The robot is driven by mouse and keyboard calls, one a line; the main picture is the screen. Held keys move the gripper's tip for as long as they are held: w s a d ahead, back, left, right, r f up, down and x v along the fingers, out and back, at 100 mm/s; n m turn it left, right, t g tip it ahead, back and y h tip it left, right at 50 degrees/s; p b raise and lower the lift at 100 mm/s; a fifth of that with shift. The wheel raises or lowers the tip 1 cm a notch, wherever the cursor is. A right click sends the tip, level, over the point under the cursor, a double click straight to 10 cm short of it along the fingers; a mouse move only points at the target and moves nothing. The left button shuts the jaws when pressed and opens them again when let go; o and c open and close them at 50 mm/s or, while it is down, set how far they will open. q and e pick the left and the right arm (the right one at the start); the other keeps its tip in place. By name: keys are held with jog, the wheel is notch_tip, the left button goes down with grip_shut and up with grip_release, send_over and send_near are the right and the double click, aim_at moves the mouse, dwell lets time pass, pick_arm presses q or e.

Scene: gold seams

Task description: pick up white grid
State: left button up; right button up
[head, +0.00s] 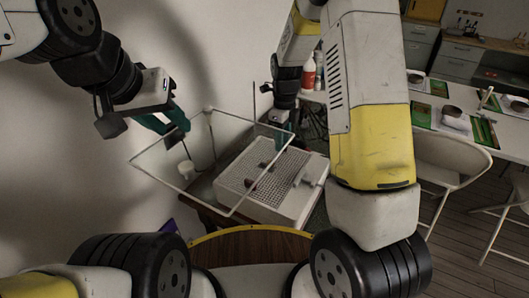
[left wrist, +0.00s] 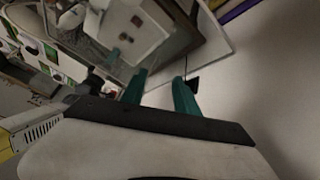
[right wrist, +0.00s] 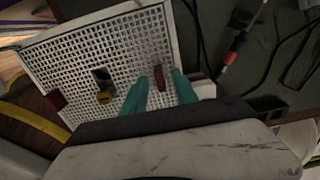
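The white grid (head: 262,176) is a perforated white panel in the top of a white box on a low table. It fills the upper left of the right wrist view (right wrist: 105,62), with small red and dark pieces on it. My right gripper (head: 279,143) is low over the grid's far edge. In the right wrist view its teal fingers (right wrist: 158,88) are apart, with a slim red piece showing between them; contact cannot be told. My left gripper (head: 174,124) is raised by the wall. Its teal fingers (left wrist: 158,90) are apart, and I see no object between them.
A clear, thin-framed panel (head: 141,166) slants above the box, close to my left gripper. A red-and-white bottle (head: 308,74) stands behind. White chairs (head: 452,160) and a table are at right.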

grip_shut()
jog(key=shift+r, duration=0.1)
